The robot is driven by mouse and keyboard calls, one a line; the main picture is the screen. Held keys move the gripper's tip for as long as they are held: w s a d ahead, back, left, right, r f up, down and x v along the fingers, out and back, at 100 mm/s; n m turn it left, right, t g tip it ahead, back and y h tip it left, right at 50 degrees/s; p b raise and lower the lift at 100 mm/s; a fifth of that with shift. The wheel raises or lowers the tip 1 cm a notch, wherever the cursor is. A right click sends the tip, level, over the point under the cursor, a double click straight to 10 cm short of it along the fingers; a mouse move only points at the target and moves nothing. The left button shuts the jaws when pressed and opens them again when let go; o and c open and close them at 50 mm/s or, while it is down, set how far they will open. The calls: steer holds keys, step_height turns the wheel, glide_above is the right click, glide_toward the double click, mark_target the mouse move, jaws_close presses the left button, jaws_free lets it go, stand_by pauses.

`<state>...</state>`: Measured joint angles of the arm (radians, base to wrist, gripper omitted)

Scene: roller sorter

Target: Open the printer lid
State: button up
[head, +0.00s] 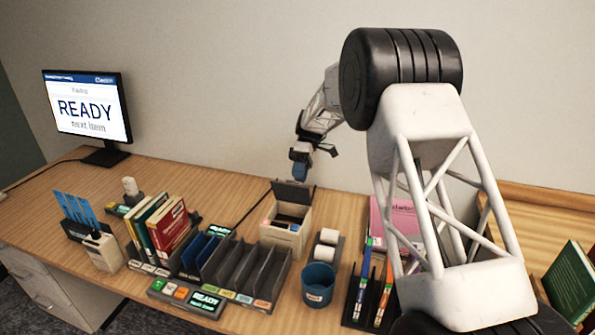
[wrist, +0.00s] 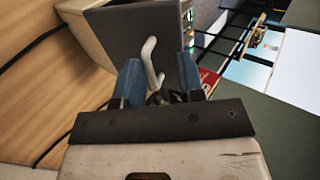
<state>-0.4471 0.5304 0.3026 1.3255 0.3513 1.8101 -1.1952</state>
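The label printer (head: 279,236) is a cream box on the desk. Its dark lid (head: 293,193) stands raised at the back, and the dark inside shows from above. My gripper (head: 300,171) is just above and behind the raised lid, pointing down. In the wrist view, my gripper (wrist: 159,72) has its two blue fingers apart. A pale bent handle (wrist: 150,58) shows between them, in front of a dark panel (wrist: 145,28). Gaps show beside the handle, and whether a finger touches it cannot be told.
Two white rolls (head: 326,244) and a blue cup (head: 318,284) stand right of the printer. A dark slotted rack (head: 240,270) and upright books (head: 165,228) are to its left. A monitor (head: 88,108) reads READY. Bare desk (head: 215,180) lies behind the rack.

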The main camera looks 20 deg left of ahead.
steer(key=s+d+r, duration=0.1)
steer(key=s+d, duration=0.4)
steer(key=s, duration=0.5)
steer(key=shift+s+d+r, duration=0.15)
steer(key=shift+s+d, duration=0.05)
steer(key=shift+d, duration=0.15)
steer(key=shift+s+d, duration=0.1)
steer(key=shift+s, duration=0.1)
steer(key=c, duration=0.7)
steer(key=s+d+f+t+h, duration=0.1)
steer(key=h, duration=0.1)
steer(key=s+d+f+n+t+h, duration=0.1)
steer(key=s+d+t+h, duration=0.1)
steer(key=s+d+f+t+h, duration=0.1)
steer(key=s+d+f+h, duration=0.1)
steer(key=h, duration=0.1)
steer(key=shift+n, duration=0.3)
jaws_close()
steer(key=s+a+f+n+t+y, duration=0.2)
steer(key=a+n+t, duration=0.4)
steer(key=t, duration=0.6)
steer(key=s+a+f+n+t+y, duration=0.2)
steer(key=s+a+n+t+y, duration=0.3)
steer(key=n+t, duration=0.5)
steer(key=shift+s+a+f+t, duration=0.4)
steer(key=shift+s+a+t, duration=0.05)
steer(key=shift+s+t, duration=0.6)
